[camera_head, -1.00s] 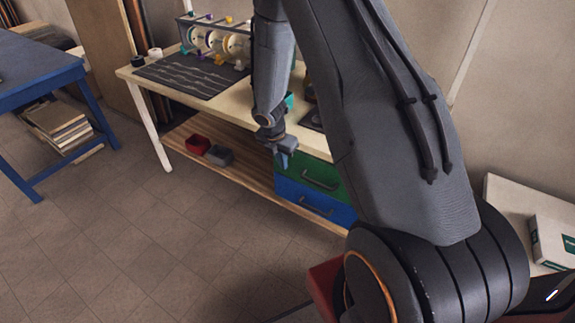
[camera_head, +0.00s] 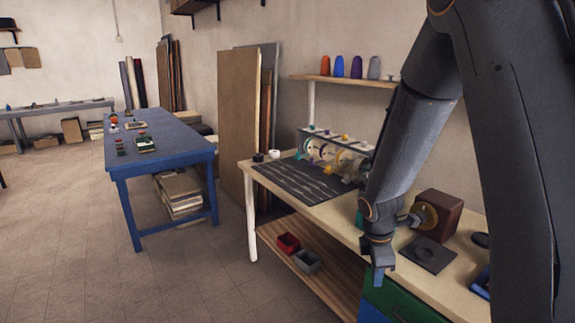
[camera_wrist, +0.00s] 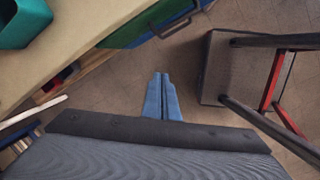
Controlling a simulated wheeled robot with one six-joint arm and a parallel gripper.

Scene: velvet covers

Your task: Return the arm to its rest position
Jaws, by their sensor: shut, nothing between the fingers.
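My gripper (camera_head: 379,272) hangs from my arm in front of the cream workbench (camera_head: 330,215), at about the height of its top and near its front edge. In the wrist view its two blue fingers (camera_wrist: 163,97) are together with nothing between them, pointing past the bench edge toward the floor. My upper arm fills the right side of the head view and hides part of the bench.
A green drawer (camera_head: 388,297) sits under the bench top, with red (camera_head: 288,243) and grey (camera_head: 306,261) bins on the lower shelf. A dark seat (camera_wrist: 217,70) with a red-legged frame stands nearby. A blue table (camera_head: 165,145) is at left. The floor between is clear.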

